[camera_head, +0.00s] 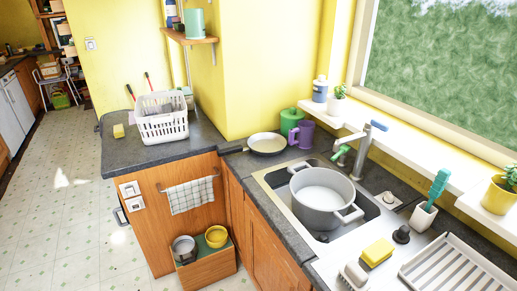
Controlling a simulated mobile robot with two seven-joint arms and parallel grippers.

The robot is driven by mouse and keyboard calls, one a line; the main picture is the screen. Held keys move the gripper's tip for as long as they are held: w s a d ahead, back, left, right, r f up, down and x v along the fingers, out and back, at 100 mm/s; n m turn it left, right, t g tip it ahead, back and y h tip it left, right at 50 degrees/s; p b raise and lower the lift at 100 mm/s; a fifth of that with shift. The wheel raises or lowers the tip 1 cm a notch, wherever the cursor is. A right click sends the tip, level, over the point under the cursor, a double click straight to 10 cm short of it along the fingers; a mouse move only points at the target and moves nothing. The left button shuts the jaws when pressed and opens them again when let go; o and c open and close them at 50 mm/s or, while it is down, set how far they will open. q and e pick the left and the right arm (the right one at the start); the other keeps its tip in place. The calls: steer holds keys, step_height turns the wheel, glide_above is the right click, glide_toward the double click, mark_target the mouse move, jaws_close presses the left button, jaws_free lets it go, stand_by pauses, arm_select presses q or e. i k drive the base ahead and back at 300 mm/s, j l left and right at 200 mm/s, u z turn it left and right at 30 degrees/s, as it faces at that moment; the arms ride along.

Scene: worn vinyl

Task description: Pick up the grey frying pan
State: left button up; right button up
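The grey frying pan (267,143) lies flat on the dark counter in the corner, between the white dish basket and the sink. Its dark handle (232,150) points left along the counter edge. The pan's inside looks pale and empty. Neither of my grippers shows in the head view, so I cannot see their state or their distance from the pan.
Green canister (291,121) and purple mug (302,135) stand just right of the pan. A large grey pot (322,196) sits in the sink (272,183). The white basket (161,118) stands left. Open floor (65,215) lies left of the cabinet.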

mark_target(263, 144)
steer(key=i+j, duration=0.15)
steer(key=j, duration=0.25)
steer(key=i+j, duration=0.15)
steer(key=j, duration=0.25)
steer(key=i+j+z, duration=0.1)
steer(key=j, duration=0.3)
steer(key=i+j, duration=0.2)
steer(key=j, duration=0.2)
steer(key=i+j, duration=0.15)
steer(key=j, duration=0.25)
steer(key=i+j+z, duration=0.1)
steer(key=j, duration=0.3)
steer(key=i+j, duration=0.15)
steer(key=j, duration=0.25)
steer(key=i+j, duration=0.1)
steer(key=j, duration=0.3)
steer(key=i+z, duration=0.05)
